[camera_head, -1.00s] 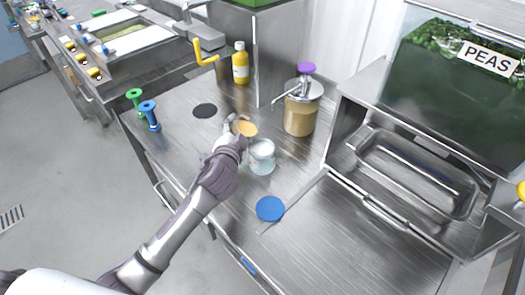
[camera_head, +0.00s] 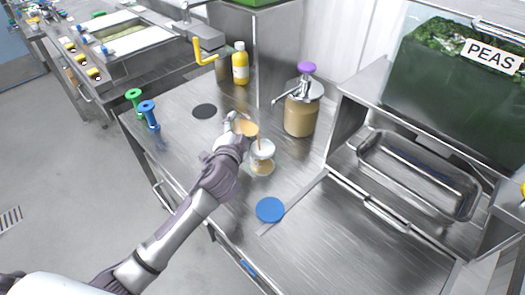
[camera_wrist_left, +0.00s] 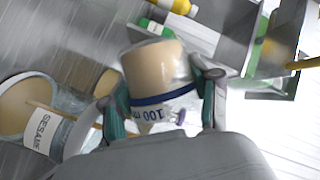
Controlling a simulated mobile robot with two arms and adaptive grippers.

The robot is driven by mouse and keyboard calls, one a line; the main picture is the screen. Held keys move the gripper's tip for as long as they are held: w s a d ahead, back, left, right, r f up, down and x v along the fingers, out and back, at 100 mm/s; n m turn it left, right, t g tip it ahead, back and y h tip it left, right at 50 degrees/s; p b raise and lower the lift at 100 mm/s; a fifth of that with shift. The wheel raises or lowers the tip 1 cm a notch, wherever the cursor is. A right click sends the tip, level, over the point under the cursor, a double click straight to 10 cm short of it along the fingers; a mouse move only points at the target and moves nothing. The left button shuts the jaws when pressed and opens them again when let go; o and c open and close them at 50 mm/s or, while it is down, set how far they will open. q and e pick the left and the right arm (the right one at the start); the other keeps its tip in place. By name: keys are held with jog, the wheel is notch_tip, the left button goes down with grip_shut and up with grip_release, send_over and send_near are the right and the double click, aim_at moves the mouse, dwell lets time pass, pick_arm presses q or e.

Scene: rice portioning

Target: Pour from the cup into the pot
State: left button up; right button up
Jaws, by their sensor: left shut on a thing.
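My left gripper (camera_head: 236,127) is shut on a small clear cup (camera_head: 248,129) of tan liquid. In the left wrist view, the cup (camera_wrist_left: 155,72) has a blue band and a "100 ml" mark, and sits between the two fingers (camera_wrist_left: 163,92). The cup is tipped beside and above the pot (camera_head: 262,152), a clear jar standing on the counter. A thin tan stream runs from the cup into the pot, and tan liquid shows in its lower part. The pot (camera_wrist_left: 38,88) also shows in the left wrist view, with a "SESAME" label. My right gripper is out of view.
A pump dispenser (camera_head: 300,113) with a purple top stands behind the pot. A yellow bottle (camera_head: 240,65) is farther back. A blue disc (camera_head: 270,209) and a black disc (camera_head: 204,111) lie on the counter (camera_head: 215,165). Green (camera_head: 134,98) and blue (camera_head: 149,112) handled tools stand at left.

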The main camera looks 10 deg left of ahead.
pick_arm(q)
jog(key=shift+r, duration=0.15)
jog(key=shift+d+f+m+t+b, duration=0.1)
jog(key=shift+f+m+t+b, duration=0.3)
jog(key=shift+m+b, duration=0.8)
dwell(0.4)
jog(key=shift+r+m+t+b, duration=0.4)
jog(key=shift+r+m+b, duration=0.1)
dwell(0.8)
jog(key=shift+s+d+r+m+t+b, duration=0.25)
jog(key=shift+d+r+m+t+b, duration=0.1)
jog(key=shift+d+m, duration=0.4)
dwell(0.6)
jog(key=shift+d+r+m+t+b, duration=0.1)
jog(key=shift+r+m+t+b, duration=0.25)
jog(key=shift+m, duration=0.6)
dwell(0.5)
jog(key=shift+s+d+f+m+b, duration=0.1)
jog(key=shift+m+b, duration=0.2)
jog(key=shift+b, duration=0.05)
